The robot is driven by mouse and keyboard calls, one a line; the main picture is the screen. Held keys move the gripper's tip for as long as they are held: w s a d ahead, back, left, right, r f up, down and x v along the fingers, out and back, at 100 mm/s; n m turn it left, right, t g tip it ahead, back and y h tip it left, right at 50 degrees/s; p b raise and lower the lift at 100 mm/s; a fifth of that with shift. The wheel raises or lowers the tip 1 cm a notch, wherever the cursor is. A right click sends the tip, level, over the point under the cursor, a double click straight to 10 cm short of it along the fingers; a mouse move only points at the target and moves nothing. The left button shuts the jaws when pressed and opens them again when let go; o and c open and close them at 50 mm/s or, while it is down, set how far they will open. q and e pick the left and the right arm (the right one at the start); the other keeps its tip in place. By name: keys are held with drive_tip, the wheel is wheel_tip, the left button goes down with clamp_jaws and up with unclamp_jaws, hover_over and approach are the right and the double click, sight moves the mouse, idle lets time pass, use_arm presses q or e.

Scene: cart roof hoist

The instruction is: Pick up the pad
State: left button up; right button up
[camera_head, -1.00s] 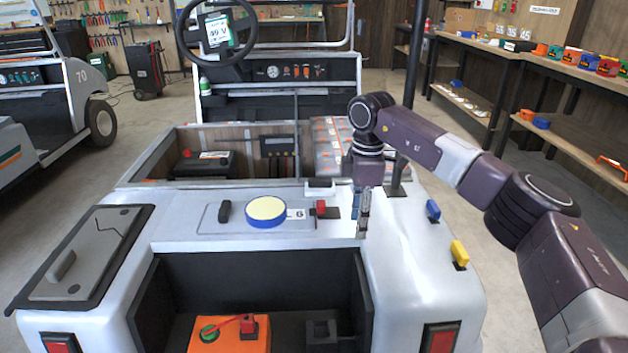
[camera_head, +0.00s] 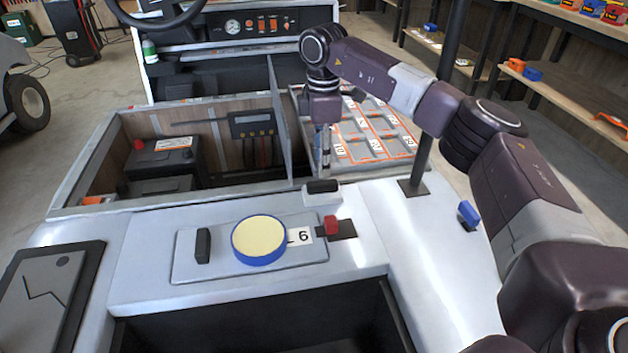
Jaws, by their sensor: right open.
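A round pad (camera_head: 259,240), pale yellow on top with a blue rim, lies on a grey plate (camera_head: 190,266) on the cart's rear deck. A label reading 6 lies just right of it. My right gripper (camera_head: 322,160) points down beyond the pad and to its right, apart from it, at the left edge of the orange-lined numbered tray. It is open, its fingers seen nearly edge-on, and I see nothing between them. My left gripper is not in view.
A black block (camera_head: 203,246) and a red clip (camera_head: 331,225) flank the pad. A black-topped handle (camera_head: 322,187) stands at the deck's far edge. Beyond is an open bay with a black battery (camera_head: 165,160). A dark post (camera_head: 440,100) rises at the right, near my right arm.

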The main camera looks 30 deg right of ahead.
sight(323, 182)
drive_tip(key=shift+w+f, duration=0.15)
drive_tip(key=shift+f, duration=0.1)
drive_tip(key=shift+d+f+b, duration=0.1)
drive_tip(key=shift+f+b, duration=0.3)
drive_tip(key=shift+f, duration=1.15)
wheel_tip(323, 182, down, 4)
drive_tip(key=shift+d+f+b, duration=0.1)
drive_tip(key=shift+d+b, duration=0.05)
drive_tip(key=shift+b, duration=0.35)
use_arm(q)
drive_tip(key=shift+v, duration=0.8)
use_arm(e)
clamp_jaws()
